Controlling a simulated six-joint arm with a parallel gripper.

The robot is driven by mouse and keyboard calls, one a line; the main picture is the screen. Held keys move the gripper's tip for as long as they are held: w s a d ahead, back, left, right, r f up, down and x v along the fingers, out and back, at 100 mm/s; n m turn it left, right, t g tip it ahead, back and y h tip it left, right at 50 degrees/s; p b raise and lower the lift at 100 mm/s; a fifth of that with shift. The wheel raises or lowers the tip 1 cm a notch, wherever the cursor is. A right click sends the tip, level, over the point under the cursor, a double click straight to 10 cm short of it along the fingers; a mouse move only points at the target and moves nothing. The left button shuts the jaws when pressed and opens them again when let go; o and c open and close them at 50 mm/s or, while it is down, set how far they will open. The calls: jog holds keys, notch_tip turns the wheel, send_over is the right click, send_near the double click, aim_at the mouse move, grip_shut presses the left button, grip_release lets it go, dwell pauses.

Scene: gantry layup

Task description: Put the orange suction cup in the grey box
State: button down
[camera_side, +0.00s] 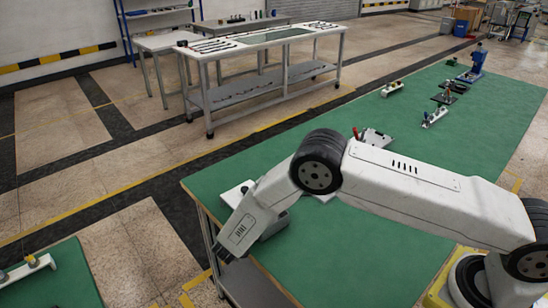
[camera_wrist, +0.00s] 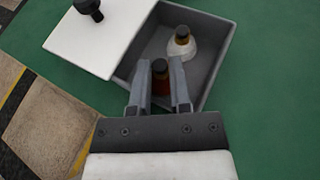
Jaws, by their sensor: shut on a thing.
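The grey box (camera_wrist: 217,58) stands open in the wrist view, and part of it shows behind my gripper in the side view (camera_side: 276,227). My gripper (camera_wrist: 160,82) reaches over the near part of the box. Its two grey fingers are shut on an orange-red suction cup (camera_wrist: 160,86) with a dark top. The fingers hide its sides, and I cannot tell whether its lower end touches the box floor. A white suction cup (camera_wrist: 182,50) with an orange-yellow band and black top is in the far part of the box, apart from the held one.
A white lid (camera_wrist: 100,38) with a black knob (camera_wrist: 88,8) lies at the left edge of the box, near the table edge. Green table (camera_wrist: 265,95) is clear to the right. Several tools and a white holder (camera_side: 434,117) stand farther along the table.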

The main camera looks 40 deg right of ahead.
jog(key=shift+s+d+f, duration=0.15)
jog(key=shift+s+f, duration=0.05)
jog(key=shift+f, duration=0.85)
dwell(0.5)
jog(key=shift+c, duration=2.4)
grip_release()
jog(key=v, duration=0.7)
jog(key=shift+w+a+r, duration=0.2)
jog(key=shift+w+r, duration=0.05)
jog(key=shift+r, duration=0.25)
jog(key=shift+s+a+r, duration=0.15)
jog(key=shift+a+r, duration=0.25)
